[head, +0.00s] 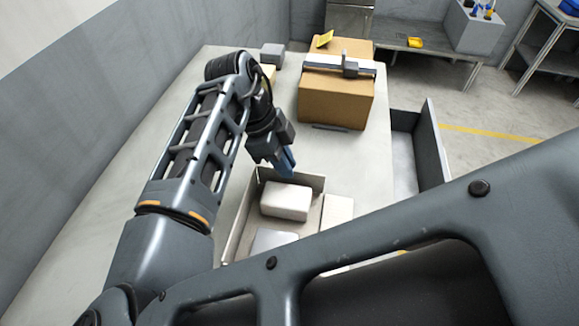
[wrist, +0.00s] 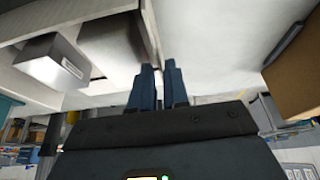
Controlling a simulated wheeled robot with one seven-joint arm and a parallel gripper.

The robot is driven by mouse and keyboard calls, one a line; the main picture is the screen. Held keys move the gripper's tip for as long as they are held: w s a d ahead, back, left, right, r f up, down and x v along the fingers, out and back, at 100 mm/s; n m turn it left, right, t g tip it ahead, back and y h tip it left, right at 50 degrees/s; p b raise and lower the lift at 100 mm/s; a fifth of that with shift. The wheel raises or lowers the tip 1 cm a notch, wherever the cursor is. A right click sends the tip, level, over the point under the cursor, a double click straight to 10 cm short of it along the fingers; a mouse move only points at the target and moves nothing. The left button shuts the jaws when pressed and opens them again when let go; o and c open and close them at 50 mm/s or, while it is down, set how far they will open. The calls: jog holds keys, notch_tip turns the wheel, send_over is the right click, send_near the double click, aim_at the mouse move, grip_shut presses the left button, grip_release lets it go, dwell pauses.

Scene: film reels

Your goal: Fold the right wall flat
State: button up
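A shallow grey box (head: 232,243) stands on the table, with pale blocks inside, one (head: 287,201) and another (head: 273,240). Its far wall (head: 312,182) stands upright. At its right side a pale flat surface (head: 338,209) shows, perhaps a folded-down wall; I cannot tell. My gripper (head: 287,163) points down at the far wall's top. In the wrist view my two blue fingers (wrist: 159,70) have a narrow gap, and a thin wall edge (wrist: 151,32) runs up to them. I cannot tell whether they pinch it. My arm hides the box's near right part.
A cardboard box (head: 336,98) with a grey tool on top stands behind the gripper; it shows at the right of the wrist view (wrist: 297,72). A small grey block (head: 272,54) is at the back. A grey bin (head: 432,150) stands at the right, past the table (head: 215,62).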

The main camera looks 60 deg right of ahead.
jog(key=shift+x, duration=1.5)
jog(key=shift+c, duration=0.2)
grip_shut()
